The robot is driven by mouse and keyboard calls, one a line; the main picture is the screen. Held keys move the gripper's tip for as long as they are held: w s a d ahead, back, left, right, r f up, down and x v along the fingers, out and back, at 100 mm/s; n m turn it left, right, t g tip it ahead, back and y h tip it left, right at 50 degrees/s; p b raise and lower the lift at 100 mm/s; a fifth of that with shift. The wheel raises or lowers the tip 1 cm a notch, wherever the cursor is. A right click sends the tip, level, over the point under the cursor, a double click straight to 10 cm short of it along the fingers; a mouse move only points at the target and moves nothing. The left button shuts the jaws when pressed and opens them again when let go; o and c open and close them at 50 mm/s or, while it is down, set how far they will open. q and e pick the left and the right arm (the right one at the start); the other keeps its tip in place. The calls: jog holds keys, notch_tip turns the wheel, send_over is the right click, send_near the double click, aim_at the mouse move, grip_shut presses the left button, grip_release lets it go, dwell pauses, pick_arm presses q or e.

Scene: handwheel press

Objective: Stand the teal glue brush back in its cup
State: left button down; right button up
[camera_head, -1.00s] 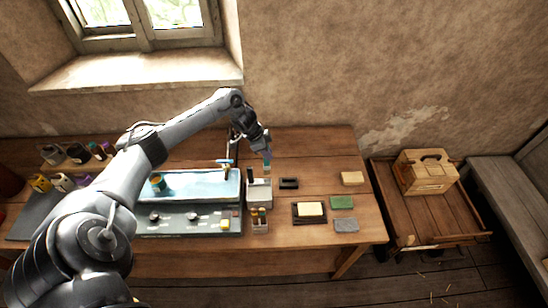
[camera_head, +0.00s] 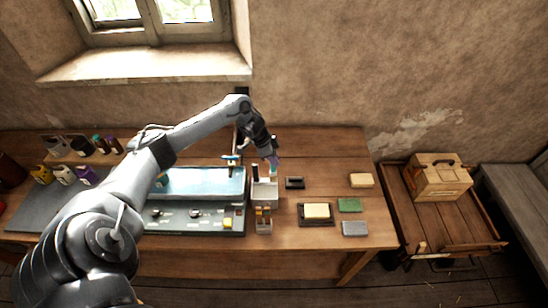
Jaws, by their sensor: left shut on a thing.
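My left gripper (camera_head: 273,154) is shut on the teal glue brush (camera_head: 274,163), a small teal piece just below the fingers. It holds the brush over the rear right of a pale, box-like holder (camera_head: 265,190). I cannot tell whether the brush touches the holder. A small teal-and-orange cup (camera_head: 161,180) on the blue tray is partly hidden behind my left arm. I cannot tell which container is the brush's cup. My right gripper is not in view.
A pale blue tray (camera_head: 205,182) lies left of the holder. A dark rectangular piece (camera_head: 294,183), a cream block on a dark base (camera_head: 316,212), and green (camera_head: 349,205) and grey (camera_head: 355,228) blocks lie right.

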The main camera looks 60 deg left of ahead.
aim_at(274, 171)
pick_arm(q)
jog(key=shift+f+b, duration=1.75)
jog(key=shift+f, duration=1.5)
jog(key=c, duration=0.9)
grip_release()
jog(key=shift+c, duration=0.2)
